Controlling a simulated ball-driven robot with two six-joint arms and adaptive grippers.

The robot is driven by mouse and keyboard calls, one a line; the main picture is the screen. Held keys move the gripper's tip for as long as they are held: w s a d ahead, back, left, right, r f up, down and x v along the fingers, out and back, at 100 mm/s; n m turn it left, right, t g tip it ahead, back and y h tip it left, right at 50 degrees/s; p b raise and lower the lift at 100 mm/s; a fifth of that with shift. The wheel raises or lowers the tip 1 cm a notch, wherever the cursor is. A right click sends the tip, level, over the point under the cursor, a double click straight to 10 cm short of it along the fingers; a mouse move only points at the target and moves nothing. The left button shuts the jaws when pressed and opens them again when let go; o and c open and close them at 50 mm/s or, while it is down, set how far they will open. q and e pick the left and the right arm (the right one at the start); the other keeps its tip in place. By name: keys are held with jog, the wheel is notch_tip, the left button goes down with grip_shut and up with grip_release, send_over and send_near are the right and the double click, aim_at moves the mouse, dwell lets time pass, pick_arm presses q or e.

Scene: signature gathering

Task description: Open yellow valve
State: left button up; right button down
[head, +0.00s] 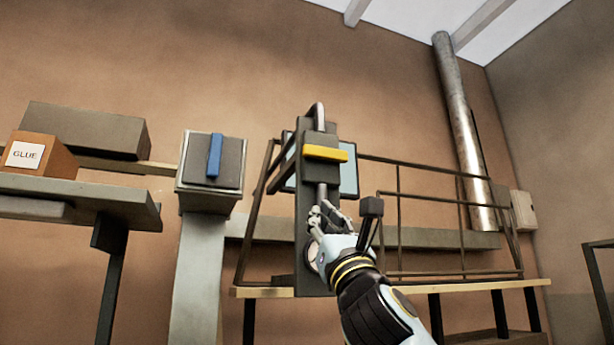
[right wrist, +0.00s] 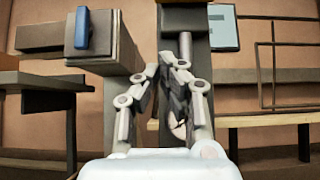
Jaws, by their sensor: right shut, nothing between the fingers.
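The yellow valve (head: 325,153) is a bar-shaped handle lying level across a dark upright post (head: 309,230) in the head view. A grey pipe runs above and below it. My right gripper (head: 326,208) is below the yellow valve, in front of the post and apart from the handle. In the right wrist view the right gripper's fingers (right wrist: 174,58) are drawn together with nothing between them. The yellow handle does not show in the right wrist view. My left gripper is not in view.
A blue handle (head: 214,155) stands upright on a grey box at left; it also shows in the right wrist view (right wrist: 82,28). A box labelled GLUE (head: 38,153) sits on a shelf (head: 85,195) at far left. Metal railings (head: 430,200) stand behind and right of the post.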

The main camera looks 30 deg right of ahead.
aim_at(323, 156)
jog(key=shift+h, duration=0.3)
jog(key=p+x, duration=0.3)
jog(key=x, duration=0.6)
jog(key=shift+w+d+r+p, duration=0.1)
jog(key=shift+w+r+p, duration=0.2)
jog(key=shift+p, duration=0.1)
jog(key=r+p, duration=0.2)
jog(key=shift+w+r, duration=0.2)
jog(key=shift+r, duration=0.1)
jog(key=shift+s+r+p, duration=0.15)
jog(key=shift+r+p, duration=0.3)
jog(key=shift+r, duration=0.25)
jog(key=shift+f, duration=0.1)
